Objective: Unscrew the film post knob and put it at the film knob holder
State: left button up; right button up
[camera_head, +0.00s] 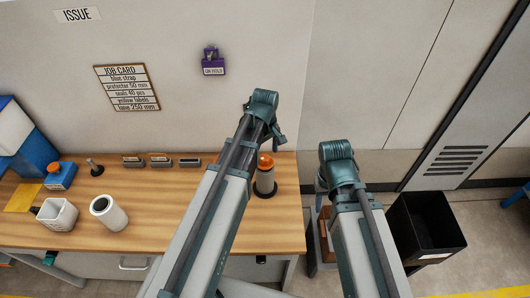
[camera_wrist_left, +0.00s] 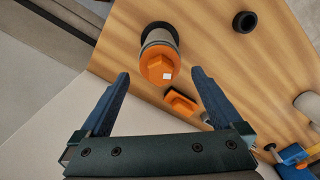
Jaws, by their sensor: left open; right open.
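The orange film post knob (camera_head: 265,162) sits on top of the upright grey film post (camera_head: 265,181) near the table's right end. In the left wrist view the knob (camera_wrist_left: 158,66) shows a hexagonal top and lies beyond my left fingertips, lined up between them. My left gripper (camera_head: 270,124) is open and empty; its fingers (camera_wrist_left: 160,74) do not touch the knob. A black ring-shaped piece (camera_wrist_left: 245,22) on the table may be the film knob holder; my left arm seems to hide it in the head view. My right gripper (camera_head: 338,168) is apart, right of the table.
Small trays (camera_head: 158,161) line the wall. A black bin (camera_head: 425,228) stands on the floor at right.

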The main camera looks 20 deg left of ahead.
aim_at(265, 158)
pick_arm(q)
notch_tip(265, 158, down, 4)
jog(key=b, duration=0.3)
jog(key=shift+r+b, duration=0.2)
jog(key=shift+b, duration=0.1)
jog(key=shift+c, duration=0.3)
grip_shut()
jog(key=n, duration=0.4)
jog(key=shift+n, duration=0.4)
jog(key=n, duration=0.3)
jog(key=shift+n, duration=0.3)
